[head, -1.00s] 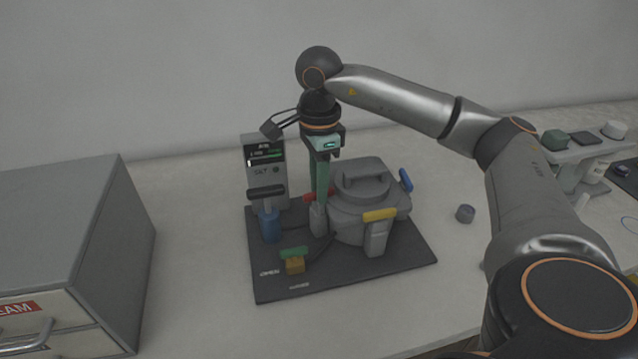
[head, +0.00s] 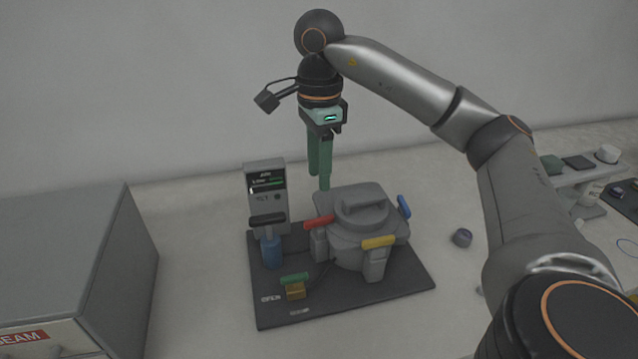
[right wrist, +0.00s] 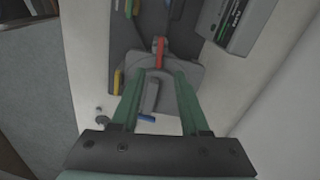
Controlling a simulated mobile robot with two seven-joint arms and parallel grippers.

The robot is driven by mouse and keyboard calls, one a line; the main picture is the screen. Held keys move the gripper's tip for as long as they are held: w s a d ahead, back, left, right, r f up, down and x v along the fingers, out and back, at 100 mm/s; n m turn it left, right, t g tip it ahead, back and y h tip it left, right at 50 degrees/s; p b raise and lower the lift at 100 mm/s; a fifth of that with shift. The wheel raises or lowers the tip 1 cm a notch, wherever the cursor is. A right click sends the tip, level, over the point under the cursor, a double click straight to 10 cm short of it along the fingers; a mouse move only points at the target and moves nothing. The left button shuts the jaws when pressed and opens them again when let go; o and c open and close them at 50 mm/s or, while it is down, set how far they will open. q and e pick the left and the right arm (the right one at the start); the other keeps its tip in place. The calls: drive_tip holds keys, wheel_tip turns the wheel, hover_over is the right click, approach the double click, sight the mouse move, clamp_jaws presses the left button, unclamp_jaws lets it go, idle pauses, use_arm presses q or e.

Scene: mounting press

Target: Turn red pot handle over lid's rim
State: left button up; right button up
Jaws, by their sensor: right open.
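The grey pot (head: 348,245) stands on a dark base plate, its grey lid (head: 362,213) on top with a loop handle. The red handle (head: 319,222) sits on a grey post at the pot's left side. In the right wrist view the red handle (right wrist: 159,52) points in toward the lid (right wrist: 150,95), its inner end at the rim. The yellow handle (head: 378,242) and blue handle (head: 404,206) lie along the rim. My right gripper (head: 320,185) is open and empty, pointing down above the red handle, apart from it. My left gripper is out of view.
On the plate (head: 395,292) stand a blue part with a black bar (head: 270,245) and a green-topped yellow block (head: 295,287). A display box (head: 266,195) stands behind. A grey cabinet (head: 70,260) is at left.

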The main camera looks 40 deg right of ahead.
wheel_tip(320, 180, up, 3)
drive_tip(key=shift+f+p, duration=0.2)
drive_tip(key=shift+p, duration=0.25)
